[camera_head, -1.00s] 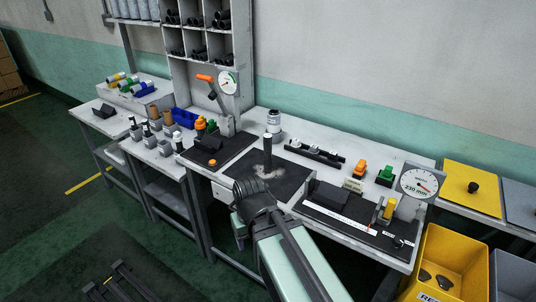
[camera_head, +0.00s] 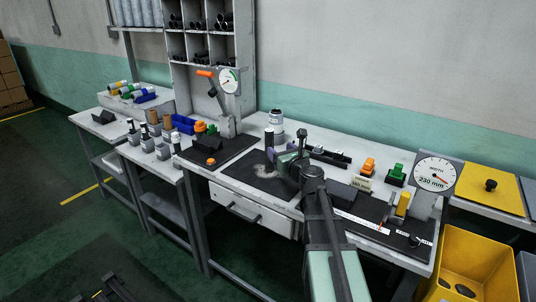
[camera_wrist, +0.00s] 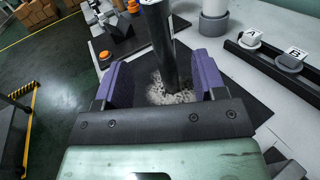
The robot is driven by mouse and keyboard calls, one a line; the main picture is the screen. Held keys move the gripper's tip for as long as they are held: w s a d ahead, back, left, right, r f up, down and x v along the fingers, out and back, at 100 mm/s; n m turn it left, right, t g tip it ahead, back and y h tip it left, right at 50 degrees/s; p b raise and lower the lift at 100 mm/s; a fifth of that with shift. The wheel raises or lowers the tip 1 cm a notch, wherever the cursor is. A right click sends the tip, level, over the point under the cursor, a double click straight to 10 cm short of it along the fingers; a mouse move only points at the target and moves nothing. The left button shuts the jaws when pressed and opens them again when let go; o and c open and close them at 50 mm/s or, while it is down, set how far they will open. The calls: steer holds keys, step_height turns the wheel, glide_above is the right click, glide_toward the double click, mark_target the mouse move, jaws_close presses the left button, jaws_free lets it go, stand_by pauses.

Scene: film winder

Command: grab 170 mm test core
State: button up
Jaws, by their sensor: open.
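A tall black cylinder (camera_head: 268,136) stands upright at the back of the dark mat (camera_head: 240,178) on the bench; no marking on it is readable, so I cannot confirm it is the 170 mm core. My gripper (camera_head: 275,156) is over the mat, in front of the cylinder. In the wrist view, the cylinder (camera_wrist: 160,45) shows between the two purple finger pads of my open gripper (camera_wrist: 165,80). I cannot tell whether it is within the pads' reach; no contact is visible. A grey speckled patch (camera_wrist: 168,95) lies at its foot.
A white jar (camera_head: 276,119) stands behind the cylinder. A black rail with round pieces (camera_head: 330,157) lies to its right. A dial gauge reading 230 mm (camera_head: 435,175) stands at the bench's right end. A press with a dial (camera_head: 228,85) stands to the left.

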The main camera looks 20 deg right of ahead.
mark_target(267, 137)
steer(key=w, duration=1.1)
steer(key=shift+a, duration=0.1)
steer(key=shift+s, duration=0.1)
steer(key=c, duration=1)
steer(key=shift+r, duration=0.1)
